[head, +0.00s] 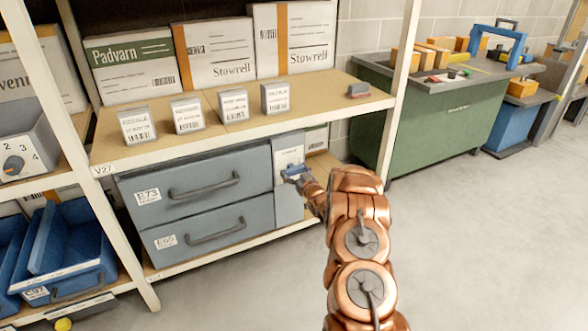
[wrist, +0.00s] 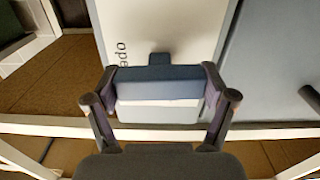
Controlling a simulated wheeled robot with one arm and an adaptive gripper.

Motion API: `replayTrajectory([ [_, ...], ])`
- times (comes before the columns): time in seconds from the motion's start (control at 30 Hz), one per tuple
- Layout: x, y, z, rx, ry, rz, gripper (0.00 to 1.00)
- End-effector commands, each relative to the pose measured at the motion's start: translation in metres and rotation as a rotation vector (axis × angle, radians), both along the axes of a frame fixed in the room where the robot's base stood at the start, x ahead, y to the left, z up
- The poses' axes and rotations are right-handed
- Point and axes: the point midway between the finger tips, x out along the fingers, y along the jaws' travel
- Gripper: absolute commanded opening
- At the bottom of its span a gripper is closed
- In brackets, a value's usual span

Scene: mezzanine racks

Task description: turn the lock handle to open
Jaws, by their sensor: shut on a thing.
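The lock handle (wrist: 160,88) is a blue-grey bar with a short stub at its far side, against a white panel (wrist: 165,30) in the wrist view. My gripper (wrist: 160,97) is shut on the handle, with one finger at each end of the bar. In the head view my gripper (head: 300,177) reaches the blue handle (head: 291,171) at the right of the grey drawer unit. The white panel (head: 289,156) also shows there behind it. My gripper hides part of the handle, and its exact turn is hard to tell.
Two grey drawers (head: 207,187) with handles sit left of my gripper. A shelf board (head: 330,95) with small boxes lies above, and a pale upright (head: 401,75) stands to the right. A green workbench (head: 440,125) stands farther back. The floor at right is clear.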

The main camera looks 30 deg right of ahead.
Motion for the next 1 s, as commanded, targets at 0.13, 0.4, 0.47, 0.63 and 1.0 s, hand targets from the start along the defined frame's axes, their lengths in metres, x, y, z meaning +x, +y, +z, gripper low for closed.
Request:
replayTrajectory([
  [0.13, 0.0002, 0.0007, 0.0004, 0.049, -0.004, 0.001, 0.48],
  [0.4, 0.0004, 0.0007, -0.0002, 0.085, -0.007, 0.001, 0.48],
  [0.47, 0.0004, 0.0006, -0.0003, 0.087, -0.007, 0.001, 0.48],
  [0.63, 0.0003, 0.0007, -0.0006, 0.087, -0.007, 0.001, 0.48],
  [1.0, 0.0001, 0.0002, -0.0003, 0.086, -0.007, 0.0, 1.0],
])
